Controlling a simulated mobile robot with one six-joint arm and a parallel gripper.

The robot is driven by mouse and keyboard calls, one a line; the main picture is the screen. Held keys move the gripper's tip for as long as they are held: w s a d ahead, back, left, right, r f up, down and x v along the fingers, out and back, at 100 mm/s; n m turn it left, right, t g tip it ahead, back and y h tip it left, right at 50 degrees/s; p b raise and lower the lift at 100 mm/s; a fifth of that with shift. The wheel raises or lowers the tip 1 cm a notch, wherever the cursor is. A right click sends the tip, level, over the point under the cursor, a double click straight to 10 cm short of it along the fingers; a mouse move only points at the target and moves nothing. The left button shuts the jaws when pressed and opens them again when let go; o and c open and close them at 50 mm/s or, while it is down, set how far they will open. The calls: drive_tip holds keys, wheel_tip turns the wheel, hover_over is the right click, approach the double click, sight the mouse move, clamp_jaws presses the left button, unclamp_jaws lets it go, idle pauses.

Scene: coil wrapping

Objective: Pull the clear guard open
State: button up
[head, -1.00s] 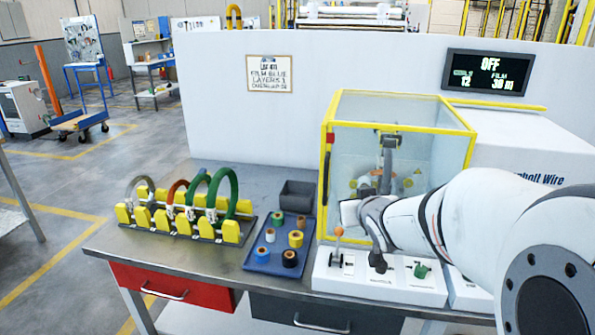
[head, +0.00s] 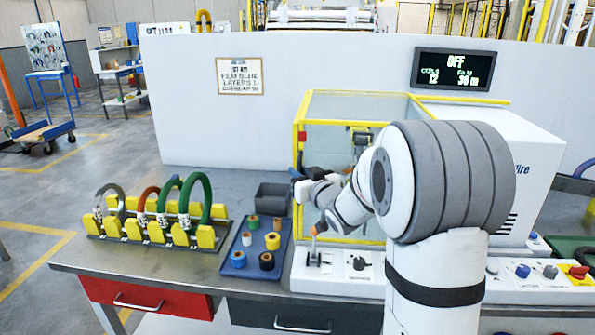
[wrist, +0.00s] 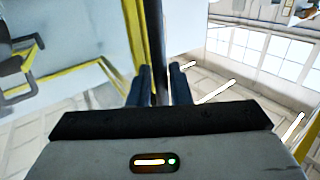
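The clear guard (head: 345,105) is a see-through box with a yellow frame, standing at the back right of the bench. It looks closed, though my arm hides much of its front. My gripper (head: 297,182) is at the guard's front left edge in the head view. In the wrist view, the two dark fingers of my gripper (wrist: 160,88) lie on either side of a dark upright bar, the guard's handle (wrist: 156,35). They appear shut on it with little or no gap. A yellow frame post (wrist: 134,35) and the clear panel stand just left of the handle.
A control panel with a lever (head: 314,248) and knobs lies below the guard. A blue tray (head: 238,262) of tape rolls, a dark bin (head: 272,197) and a yellow rack of coils (head: 160,225) stand to the left. The display (head: 455,70) reads OFF.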

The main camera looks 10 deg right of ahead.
drive_tip(key=shift+w+a, duration=0.1)
drive_tip(key=shift+w, duration=0.25)
drive_tip(key=shift+c, duration=0.6)
clamp_jaws()
